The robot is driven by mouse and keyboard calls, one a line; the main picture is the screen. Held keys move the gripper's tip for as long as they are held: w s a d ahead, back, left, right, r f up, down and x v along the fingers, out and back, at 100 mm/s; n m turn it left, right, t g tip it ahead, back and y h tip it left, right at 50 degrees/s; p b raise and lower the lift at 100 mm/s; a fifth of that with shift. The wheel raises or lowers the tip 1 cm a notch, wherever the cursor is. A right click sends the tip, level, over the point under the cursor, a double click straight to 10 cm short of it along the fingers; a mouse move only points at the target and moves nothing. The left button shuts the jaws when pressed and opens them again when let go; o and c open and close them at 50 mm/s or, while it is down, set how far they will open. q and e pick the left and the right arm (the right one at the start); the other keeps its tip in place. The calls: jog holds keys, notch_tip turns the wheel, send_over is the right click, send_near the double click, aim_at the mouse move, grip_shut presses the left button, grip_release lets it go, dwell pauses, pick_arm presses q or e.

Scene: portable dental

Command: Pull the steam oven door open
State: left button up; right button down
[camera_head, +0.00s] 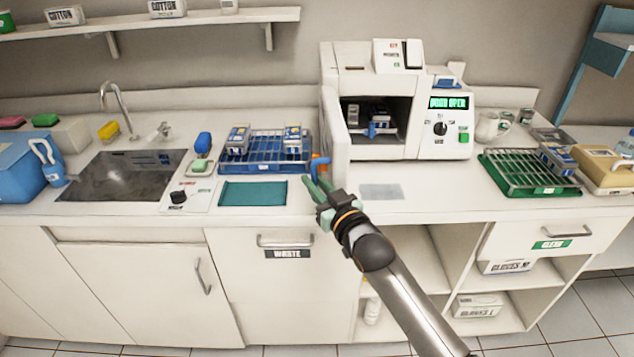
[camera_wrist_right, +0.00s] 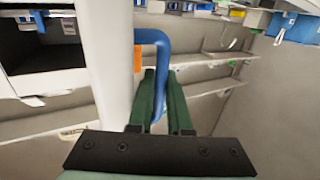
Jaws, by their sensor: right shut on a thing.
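The steam oven (camera_head: 455,145) stands on the counter, and its green display reads "DOOR OPEN". Its white door (camera_head: 336,135) is swung out at the left side of the chamber and points toward the front. Packs on a tray (camera_head: 372,118) show inside. The blue door handle (camera_head: 319,162) is on the door's left face; it shows as a bent blue bar in the right wrist view (camera_wrist_right: 165,52), beside the white door edge (camera_wrist_right: 112,70). My right gripper (camera_head: 316,187), with green fingers (camera_wrist_right: 161,95), is shut on the handle. My left gripper is not in view.
A blue rack (camera_head: 250,168) with packs and a teal mat (camera_head: 253,194) lie left of the door. A sink (camera_head: 128,176) is farther left. A green tray with a wire rack (camera_head: 515,185) is on the right. The counter before the oven is mostly clear, with a grey pad (camera_head: 382,191).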

jog(key=shift+s+a+r, duration=0.15)
jog(key=shift+a+r, duration=0.3)
jog(key=shift+a, duration=0.15)
jog(key=c, duration=1.1)
grip_release()
jog(key=shift+r, duration=0.1)
jog(key=shift+s+y, duration=0.2)
jog(key=shift+y, duration=0.1)
jog(key=v, duration=0.8)
jog(key=f+v, duration=0.1)
jog(key=v, duration=0.3)
jog(key=shift+d, duration=0.45)
